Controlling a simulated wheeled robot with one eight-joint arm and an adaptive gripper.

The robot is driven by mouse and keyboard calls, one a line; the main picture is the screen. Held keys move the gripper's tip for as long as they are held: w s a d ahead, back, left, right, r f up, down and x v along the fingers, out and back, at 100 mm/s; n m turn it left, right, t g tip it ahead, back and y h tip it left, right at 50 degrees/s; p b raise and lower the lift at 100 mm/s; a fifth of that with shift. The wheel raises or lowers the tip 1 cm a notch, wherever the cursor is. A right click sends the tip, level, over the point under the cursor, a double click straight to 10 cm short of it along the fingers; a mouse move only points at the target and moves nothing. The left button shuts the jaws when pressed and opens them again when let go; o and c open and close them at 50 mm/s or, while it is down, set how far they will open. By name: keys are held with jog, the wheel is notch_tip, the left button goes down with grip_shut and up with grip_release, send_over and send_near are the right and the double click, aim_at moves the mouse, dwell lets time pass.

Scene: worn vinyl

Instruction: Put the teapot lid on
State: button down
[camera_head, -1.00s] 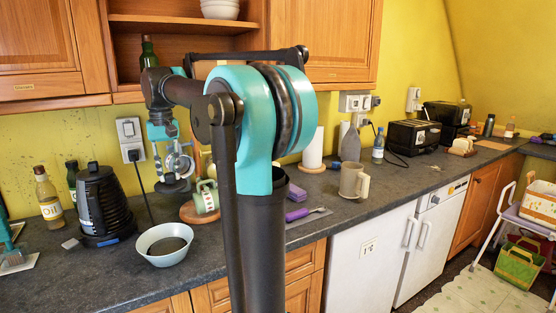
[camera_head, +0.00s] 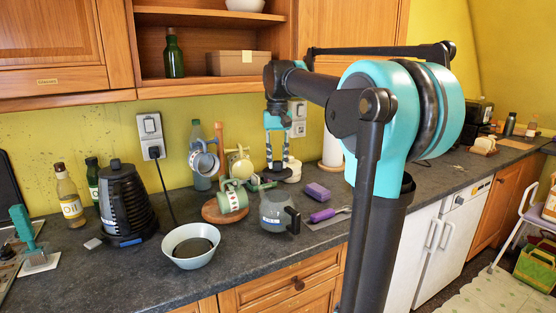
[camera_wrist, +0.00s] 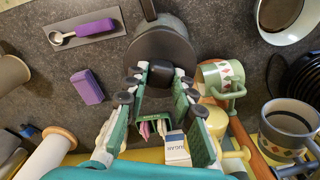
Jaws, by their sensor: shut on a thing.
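The grey teapot (camera_head: 278,212) stands upright on the counter in the head view, its black handle (camera_head: 293,219) toward the right front. In the wrist view, my gripper (camera_wrist: 160,76) is shut on the black knob of the dark round lid (camera_wrist: 160,45). The lid is over the teapot and hides most of it; part of the teapot's handle (camera_wrist: 149,9) shows beyond the lid's edge. In the head view, my gripper (camera_head: 277,172) points down just above and behind the teapot's body. I cannot tell whether the lid touches the rim.
A green mug (camera_head: 232,198) on a round wooden base and a mug rack stand close to the left. A white bowl (camera_head: 190,258) with dark contents is in front. A purple block (camera_head: 317,191) and a purple-handled scoop (camera_head: 325,215) lie right. A sugar box (camera_wrist: 176,149) is behind.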

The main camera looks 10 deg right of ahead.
jog(key=shift+a+f, duration=0.1)
jog(key=shift+f, duration=2.95)
jog(key=shift+f, duration=0.9)
jog(key=c, duration=1.2)
grip_release()
jog(key=shift+r, duration=0.35)
jog(key=shift+r, duration=0.35)
jog(key=shift+r, duration=0.3)
